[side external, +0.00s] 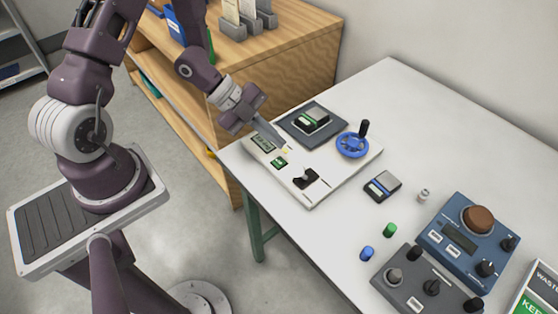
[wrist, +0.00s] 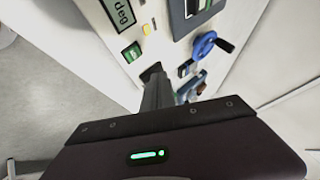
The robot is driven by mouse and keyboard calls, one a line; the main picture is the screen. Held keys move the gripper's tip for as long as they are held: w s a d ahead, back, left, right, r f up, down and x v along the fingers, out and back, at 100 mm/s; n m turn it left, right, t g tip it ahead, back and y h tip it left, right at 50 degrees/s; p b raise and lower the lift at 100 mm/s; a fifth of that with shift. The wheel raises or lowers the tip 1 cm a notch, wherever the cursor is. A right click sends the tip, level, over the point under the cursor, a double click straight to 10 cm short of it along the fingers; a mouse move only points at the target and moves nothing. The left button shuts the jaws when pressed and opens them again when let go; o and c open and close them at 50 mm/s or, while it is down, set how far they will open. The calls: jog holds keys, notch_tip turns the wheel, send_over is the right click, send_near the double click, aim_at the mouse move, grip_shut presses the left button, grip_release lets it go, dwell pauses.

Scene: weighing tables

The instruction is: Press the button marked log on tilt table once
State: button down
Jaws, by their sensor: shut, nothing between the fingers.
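The tilt table is a white panel (side external: 335,182) at the table's far left corner. I cannot read a "log" mark on any control. In the wrist view my fingers (wrist: 156,82) hide part of the panel; contact cannot be told.
A dark plate (side external: 294,124) with a green-and-black block stands behind the display. A small dark device (side external: 382,186), a metal weight (side external: 424,195), green (side external: 390,230) and blue (side external: 367,253) cylinders, and blue (side external: 455,263) and grey (side external: 395,292) control boxes lie to the right. A wooden shelf (side external: 290,70) stands behind.

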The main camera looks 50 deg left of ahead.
aim_at(275, 161)
jog(key=shift+f, duration=2.05)
dwell(0.4)
jog(key=shift+f, duration=0.4)
jog(key=shift+f, duration=0.35)
dwell(0.4)
dwell(0.3)
jog(key=shift+r, duration=0.8)
jog(key=shift+r, duration=2.5)
